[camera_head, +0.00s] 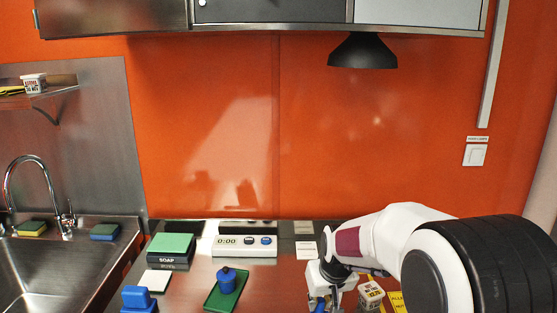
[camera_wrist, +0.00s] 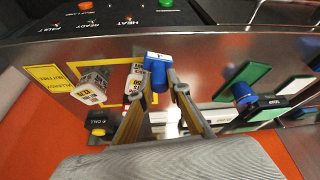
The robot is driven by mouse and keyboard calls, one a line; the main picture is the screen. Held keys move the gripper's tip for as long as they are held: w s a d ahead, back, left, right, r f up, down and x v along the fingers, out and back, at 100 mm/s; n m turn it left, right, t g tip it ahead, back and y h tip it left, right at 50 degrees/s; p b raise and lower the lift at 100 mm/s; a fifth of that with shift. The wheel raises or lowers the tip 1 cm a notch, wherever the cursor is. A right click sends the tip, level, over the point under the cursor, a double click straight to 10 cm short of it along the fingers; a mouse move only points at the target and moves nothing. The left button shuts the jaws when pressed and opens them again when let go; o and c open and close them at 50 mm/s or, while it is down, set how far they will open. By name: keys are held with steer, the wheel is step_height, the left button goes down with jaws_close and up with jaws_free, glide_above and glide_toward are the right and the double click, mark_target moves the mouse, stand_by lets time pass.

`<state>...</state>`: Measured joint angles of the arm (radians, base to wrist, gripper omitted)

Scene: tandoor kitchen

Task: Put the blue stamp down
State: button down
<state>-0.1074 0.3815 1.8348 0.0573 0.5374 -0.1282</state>
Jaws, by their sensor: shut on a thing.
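My gripper (camera_head: 322,297) is low over the steel counter at the right of the head view, its tips partly cut off by the lower edge. In the wrist view, my gripper (camera_wrist: 160,88) is shut on a blue stamp (camera_wrist: 156,68) with a pale strip on its end. A bit of this blue stamp also shows in the head view (camera_head: 320,307). I cannot tell whether it touches the counter. Another blue stamp-like piece (camera_head: 227,280) stands on a green pad (camera_head: 212,300), left of my gripper. A further blue piece (camera_head: 138,298) is at the lower left.
A white tub with red print (camera_head: 371,295) stands close right of my gripper, by yellow markings (camera_head: 397,301). The wrist view shows a second printed container (camera_wrist: 134,82) beside the fingers. A timer (camera_head: 245,240) and soap box (camera_head: 170,247) stand behind. A sink is left.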

steer(key=s+d+f+m, duration=0.1)
steer(key=s+d+f, duration=0.1)
steer(key=s, duration=0.3)
steer(key=s+d+f+m, duration=0.1)
steer(key=s+d+f, duration=0.1)
steer(key=s+d, duration=0.3)
steer(key=shift+f+h, duration=0.25)
steer(key=shift+h, duration=0.15)
steer(key=shift+s, duration=0.1)
steer(key=s+f, duration=0.4)
steer(key=f, duration=0.1)
steer(key=shift+s+f, duration=0.25)
steer(key=shift+f, duration=0.1)
steer(key=shift+r, duration=0.1)
stand_by(1.5)
